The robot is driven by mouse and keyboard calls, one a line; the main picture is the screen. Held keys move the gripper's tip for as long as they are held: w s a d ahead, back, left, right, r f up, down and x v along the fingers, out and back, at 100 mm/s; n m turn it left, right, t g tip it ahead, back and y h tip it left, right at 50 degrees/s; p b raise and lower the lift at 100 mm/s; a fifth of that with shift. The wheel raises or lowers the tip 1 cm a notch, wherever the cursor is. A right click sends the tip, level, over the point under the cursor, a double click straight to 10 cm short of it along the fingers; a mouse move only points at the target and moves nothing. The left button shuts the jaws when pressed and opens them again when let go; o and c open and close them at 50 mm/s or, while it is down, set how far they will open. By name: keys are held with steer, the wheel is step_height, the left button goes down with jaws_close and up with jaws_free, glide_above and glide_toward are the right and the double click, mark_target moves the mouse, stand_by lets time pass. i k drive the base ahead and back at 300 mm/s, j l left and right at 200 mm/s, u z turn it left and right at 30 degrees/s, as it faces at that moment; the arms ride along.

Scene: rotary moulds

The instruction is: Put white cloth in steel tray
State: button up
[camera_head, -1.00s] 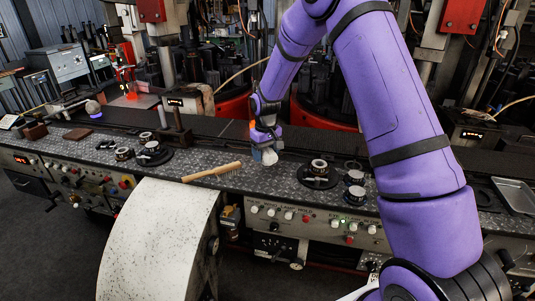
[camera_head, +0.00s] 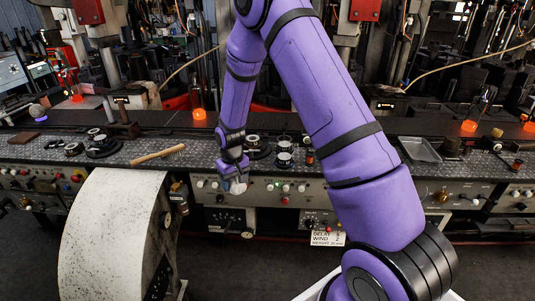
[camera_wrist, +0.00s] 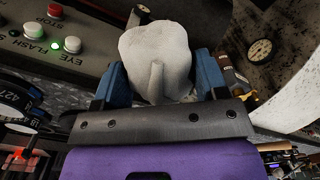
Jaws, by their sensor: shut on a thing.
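The white cloth (camera_wrist: 157,62) is bunched between the two blue fingers of my gripper (camera_wrist: 160,82) in the wrist view. In the head view the cloth (camera_head: 238,187) is a small pale lump at the tip of my gripper (camera_head: 236,178). The gripper is shut on it, in front of the control panel at the bench's front edge. The steel tray (camera_head: 420,150) is a shallow rectangular metal tray on the bench, to the right beyond my arm. It looks empty, and the gripper is well apart from it.
A wooden brush (camera_head: 158,155) lies on the bench left of the gripper. A dark pot (camera_head: 452,147) is right of the tray. A large white curved drum (camera_head: 112,235) stands at the front left.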

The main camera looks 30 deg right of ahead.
mark_target(420, 156)
steer(key=z, duration=0.35)
steer(key=k+z, duration=0.15)
steer(key=z, duration=0.2)
steer(key=l+z, duration=0.1)
steer(key=z, duration=0.25)
steer(key=i+l+z, duration=0.25)
steer(key=i, duration=0.25)
steer(key=i+l, duration=0.15)
steer(key=i, duration=0.2)
